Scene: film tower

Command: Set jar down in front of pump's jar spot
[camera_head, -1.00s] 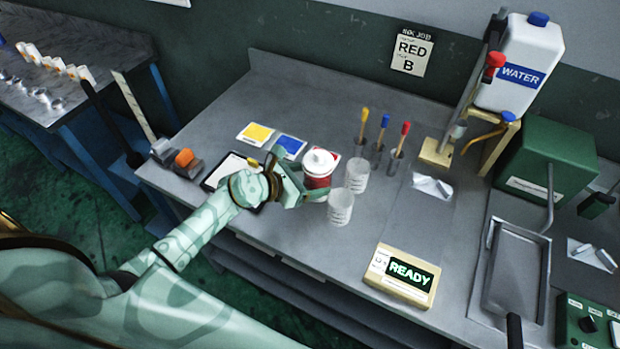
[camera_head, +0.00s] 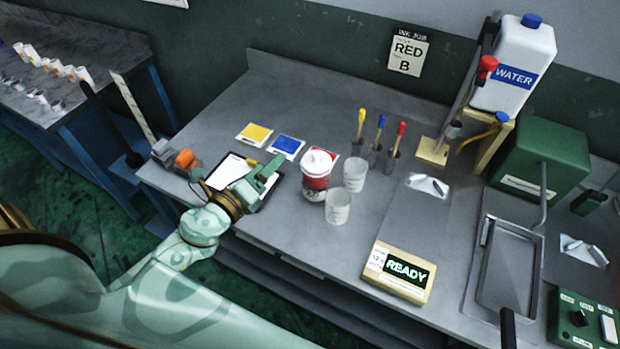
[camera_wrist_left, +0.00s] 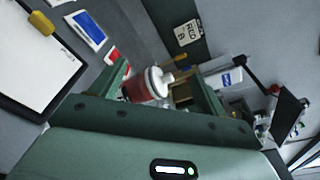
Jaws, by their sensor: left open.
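The jar (camera_head: 316,182), red with a white lid and pale label, stands upright on the grey bench, left of two clear cups. My left gripper (camera_head: 267,172) is open and empty, left of the jar and apart from it, over the clipboard. In the left wrist view the jar (camera_wrist_left: 138,88) shows beyond the open fingers (camera_wrist_left: 160,74), roughly between them. A stand with a red knob (camera_head: 487,64) and a pale base (camera_head: 433,151), possibly the pump, is at the back right beside the water container. I cannot make out a marked jar spot. My right gripper is not in view.
Two clear cups (camera_head: 338,208) stand close right of the jar. Several colour-tipped tools (camera_head: 380,130) stand behind them. The clipboard (camera_head: 228,172) and colour cards (camera_head: 287,146) lie left. The READY box (camera_head: 397,272) is at the front edge. The water container (camera_head: 515,70) is back right.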

